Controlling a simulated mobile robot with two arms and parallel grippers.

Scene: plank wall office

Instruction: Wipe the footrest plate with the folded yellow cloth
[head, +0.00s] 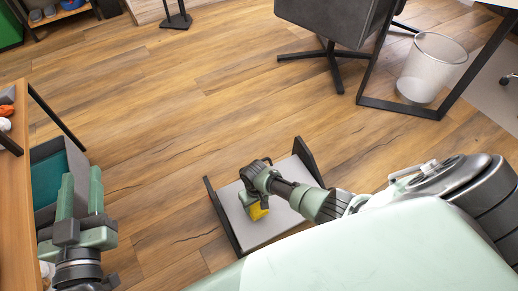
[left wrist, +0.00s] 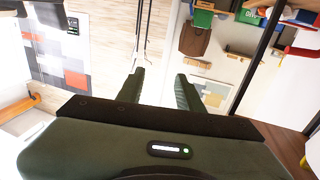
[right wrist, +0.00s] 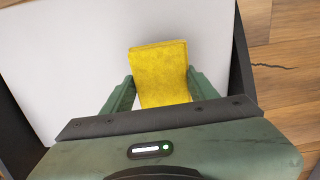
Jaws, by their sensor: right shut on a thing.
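The footrest plate (head: 262,228) is a light grey panel between two dark side frames on the floor, in the lower middle of the head view. It also fills much of the right wrist view (right wrist: 60,65). My right gripper (head: 254,204) is over the plate, shut on the folded yellow cloth (head: 257,212). In the right wrist view the cloth (right wrist: 160,70) sticks out beyond the fingers, over the plate. I cannot tell whether it touches the surface. My left gripper (head: 81,193) is open and empty at the lower left, its fingers apart in the left wrist view (left wrist: 160,90).
A wooden desk or bench (head: 15,190) runs along the left edge, with a teal-lined grey bin (head: 58,170) beside it. The wooden floor (head: 180,110) between is clear.

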